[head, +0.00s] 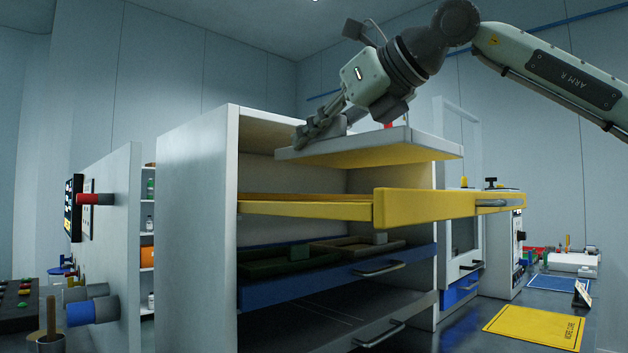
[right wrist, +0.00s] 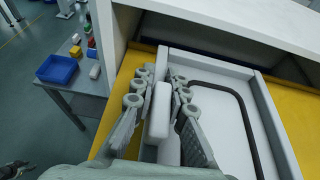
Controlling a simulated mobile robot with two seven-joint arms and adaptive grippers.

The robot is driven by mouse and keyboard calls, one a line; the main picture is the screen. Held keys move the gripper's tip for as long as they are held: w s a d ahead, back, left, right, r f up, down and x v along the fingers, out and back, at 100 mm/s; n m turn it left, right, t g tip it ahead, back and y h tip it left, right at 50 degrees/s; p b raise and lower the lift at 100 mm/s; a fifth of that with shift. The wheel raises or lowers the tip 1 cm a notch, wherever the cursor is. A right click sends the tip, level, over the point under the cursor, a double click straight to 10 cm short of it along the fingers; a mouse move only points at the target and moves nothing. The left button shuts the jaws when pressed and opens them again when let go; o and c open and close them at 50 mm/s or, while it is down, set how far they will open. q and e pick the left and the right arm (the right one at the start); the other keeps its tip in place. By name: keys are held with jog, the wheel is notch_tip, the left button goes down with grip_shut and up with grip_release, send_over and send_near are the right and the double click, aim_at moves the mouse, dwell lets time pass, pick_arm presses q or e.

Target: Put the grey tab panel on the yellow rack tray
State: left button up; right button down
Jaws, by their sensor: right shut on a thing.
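The grey tab panel (head: 372,146) is a flat, light grey, shallow-rimmed plate. It hangs roughly level above the yellow rack tray (head: 440,206), with a visible gap between them. My right gripper (head: 312,132) is at the panel's left end in the head view. In the right wrist view its fingers (right wrist: 160,82) are shut on the pale upright tab (right wrist: 158,112), and the panel (right wrist: 214,118) lies beneath, with a dark curved line on it. The yellow tray (right wrist: 284,108) shows around the panel there. The tray is pulled partly out of the rack.
The rack cabinet (head: 196,190) has a side wall left of the trays. A yellow mat (head: 530,328) lies on the bench at right.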

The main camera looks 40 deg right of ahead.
aim_at(363, 141)
jog(key=w+f, duration=0.1)
jog(key=w+d+f, duration=0.1)
jog(key=w, duration=0.1)
jog(key=shift+w+d, duration=0.2)
jog(key=shift+w, duration=0.05)
jog(key=shift+f, duration=0.25)
notch_tip(363, 141, down, 3)
jog(key=shift+f, duration=0.35)
pick_arm(q)
jog(key=shift+w+d+f, duration=0.1)
jog(key=shift+w+f, duration=0.05)
jog(key=shift+w, duration=0.2)
jog(key=shift+s, duration=0.2)
pick_arm(e)
jog(key=c, duration=1.5)
grip_release()
jog(key=shift+c, duration=0.2)
